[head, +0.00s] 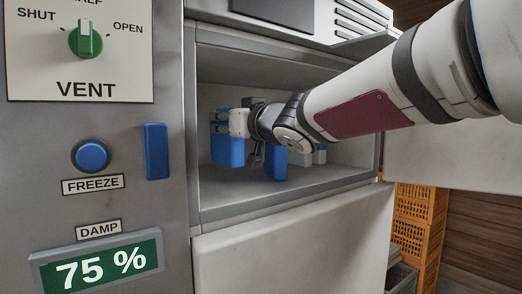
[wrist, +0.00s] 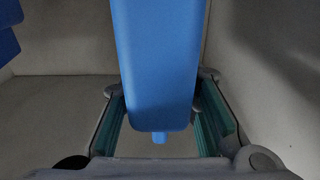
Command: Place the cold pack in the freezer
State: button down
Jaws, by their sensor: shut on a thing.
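The cold pack, a blue slab (head: 229,152), is inside the open grey freezer compartment (head: 285,190), in the left part. My gripper (head: 222,121) reaches in from the right and is shut on it. In the wrist view the blue pack (wrist: 157,65) stands between the two teal finger pads of my gripper (wrist: 165,125). Its far end runs out of the top of that view. A second blue piece (head: 275,164) shows under my wrist, partly hidden by it. I cannot tell whether the held pack touches the floor.
A small pale item (head: 320,155) stands further right in the compartment. Another blue piece (wrist: 7,35) is at the wrist view's left edge. Left of the opening is a panel with a VENT knob (head: 85,39), a FREEZE button (head: 90,156) and a blue bar (head: 157,152). Orange crates (head: 420,215) stand at right.

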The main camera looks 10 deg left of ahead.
aim_at(227, 143)
jog(key=shift+f, duration=2.3)
jog(key=shift+f, duration=0.15)
jog(key=c, duration=1.2)
grip_release()
jog(key=shift+s+d, duration=0.1)
jog(key=v, duration=1.2)
